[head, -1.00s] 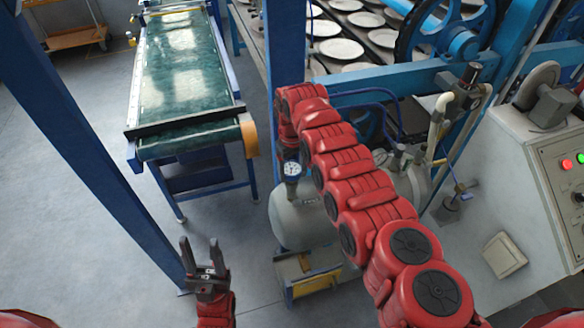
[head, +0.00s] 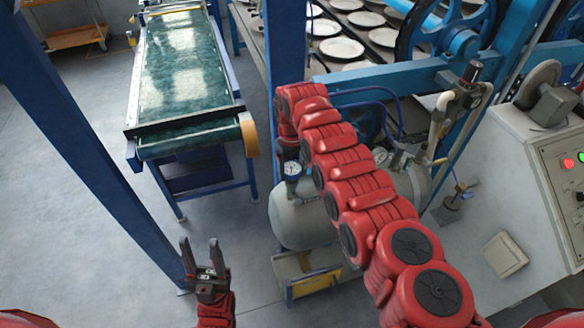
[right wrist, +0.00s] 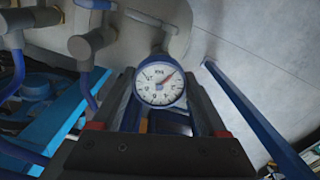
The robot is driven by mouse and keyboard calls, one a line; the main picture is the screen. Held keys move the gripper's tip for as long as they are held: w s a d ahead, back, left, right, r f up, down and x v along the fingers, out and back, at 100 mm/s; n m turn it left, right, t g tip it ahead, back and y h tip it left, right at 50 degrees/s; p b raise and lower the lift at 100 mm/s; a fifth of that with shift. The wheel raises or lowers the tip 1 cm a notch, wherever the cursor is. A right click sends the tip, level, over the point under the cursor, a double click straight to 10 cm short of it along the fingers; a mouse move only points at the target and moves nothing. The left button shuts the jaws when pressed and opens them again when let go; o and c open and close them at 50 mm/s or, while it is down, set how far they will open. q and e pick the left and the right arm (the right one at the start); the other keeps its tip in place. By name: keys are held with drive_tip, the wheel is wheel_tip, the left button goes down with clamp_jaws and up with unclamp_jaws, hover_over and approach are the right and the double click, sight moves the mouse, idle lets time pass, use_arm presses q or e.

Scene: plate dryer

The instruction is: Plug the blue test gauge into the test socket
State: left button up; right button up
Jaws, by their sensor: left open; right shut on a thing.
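The blue test gauge (head: 292,169) has a round white dial with a blue rim. In the head view it is just below the end of my right arm, above the grey tank (head: 290,228). In the right wrist view the gauge (right wrist: 160,84) is between the fingers of my right gripper (right wrist: 160,98), which is shut on it. A grey fitting on the tank side (right wrist: 160,47) lies in line with it. I cannot tell whether the gauge's stem is seated in the socket. My left gripper (head: 204,262) is open and empty, low in the head view.
A second gauge (head: 380,155) is on the tank to the right, beside pipes and blue hoses. A green conveyor (head: 176,80) is at the back left, a control cabinet (head: 530,180) at the right. Blue posts (head: 90,130) stand nearby. Open floor is at left.

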sight(292, 168)
drive_tip(key=shift+f+b, duration=0.35)
drive_tip(key=shift+f, duration=0.15)
drive_tip(key=o, duration=1.2)
drive_tip(key=shift+r+p, duration=0.9)
drive_tip(key=shift+r, duration=0.75)
wheel_tip(292, 168, up, 2)
wheel_tip(292, 168, up, 6)
drive_tip(key=shift+f, duration=0.1)
